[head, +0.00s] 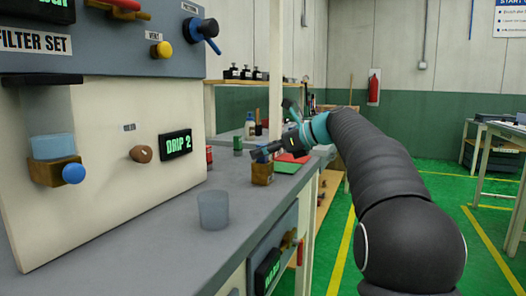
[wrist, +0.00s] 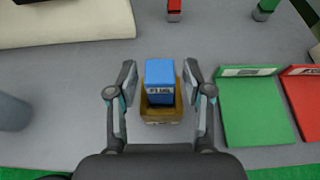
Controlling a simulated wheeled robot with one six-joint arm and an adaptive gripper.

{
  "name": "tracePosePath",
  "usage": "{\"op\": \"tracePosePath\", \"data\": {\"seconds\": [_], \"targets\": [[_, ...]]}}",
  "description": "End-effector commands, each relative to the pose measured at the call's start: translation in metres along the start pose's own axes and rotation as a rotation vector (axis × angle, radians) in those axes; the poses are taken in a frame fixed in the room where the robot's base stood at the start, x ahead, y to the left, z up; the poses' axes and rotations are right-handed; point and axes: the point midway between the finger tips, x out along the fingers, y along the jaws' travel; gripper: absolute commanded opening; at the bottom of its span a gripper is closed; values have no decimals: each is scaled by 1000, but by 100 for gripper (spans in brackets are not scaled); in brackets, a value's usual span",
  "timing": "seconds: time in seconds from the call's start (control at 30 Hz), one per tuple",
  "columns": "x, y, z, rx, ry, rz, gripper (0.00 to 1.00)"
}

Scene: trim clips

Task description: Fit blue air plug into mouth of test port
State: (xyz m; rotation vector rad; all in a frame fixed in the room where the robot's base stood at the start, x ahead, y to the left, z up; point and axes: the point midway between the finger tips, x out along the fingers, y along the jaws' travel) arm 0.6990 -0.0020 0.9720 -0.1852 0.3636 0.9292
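The blue plug (wrist: 159,75), a block with a small label that seems to read "PLUG", sits in a wooden holder (wrist: 161,115) on the grey bench. The holder also shows in the head view (head: 262,176), under my gripper (head: 268,153); the plug is not clear there. In the wrist view my gripper (wrist: 160,82) is open, with one finger on each side of the plug and a narrow gap at each side. I cannot tell which fitting is the test port.
A green tray (wrist: 255,112) and a red tray (wrist: 303,95) lie right of the holder. A translucent cup (head: 213,210) stands on the bench nearer the camera. A tall panel (head: 100,160) with knobs and a "DRIP 2" display (head: 175,144) rises at left.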

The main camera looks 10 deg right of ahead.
Motion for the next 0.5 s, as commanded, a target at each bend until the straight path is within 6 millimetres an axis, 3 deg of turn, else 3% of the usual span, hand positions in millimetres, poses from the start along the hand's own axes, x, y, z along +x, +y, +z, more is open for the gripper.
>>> {"op": "tracePosePath", "data": {"seconds": [0.13,0.27,0.5], "targets": [[-1,0,3,-1,0,0,50],[-16,-1,3,0,-1,-3,50],[-64,-1,4,0,-1,-4,50]]}}
